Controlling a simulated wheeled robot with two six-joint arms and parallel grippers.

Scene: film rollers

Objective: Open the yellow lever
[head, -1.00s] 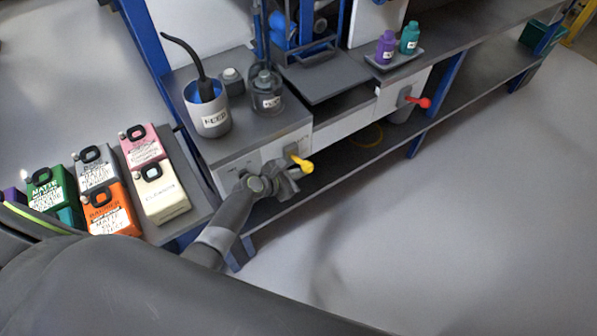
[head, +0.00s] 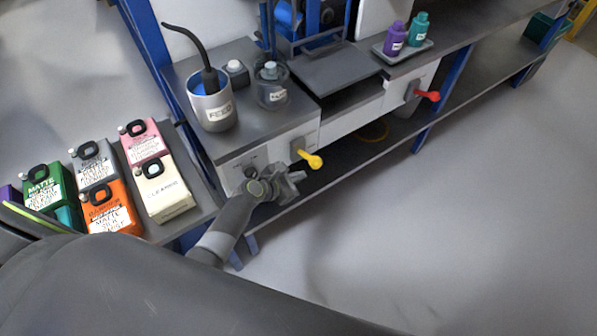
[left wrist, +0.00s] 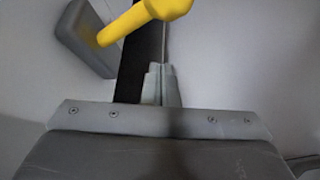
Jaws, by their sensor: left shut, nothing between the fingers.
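The yellow lever (head: 309,158) sticks out from a grey mount on the front of the white machine panel (head: 262,164). In the head view it points right and slightly down. My left gripper (head: 297,184) is just below and left of the lever, apart from it in that view. It is shut and empty. In the left wrist view the lever (left wrist: 140,20) crosses the top, beyond the shut fingertips (left wrist: 162,75), with its grey mount (left wrist: 85,38) at the left. My right gripper is not in view.
A red lever (head: 428,96) is on the machine further right. A FEED cup (head: 212,103) and a glass jar (head: 271,88) stand on the machine top. Several labelled containers sit on the left shelf. A lower shelf (head: 345,160) runs beneath; the floor at right is clear.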

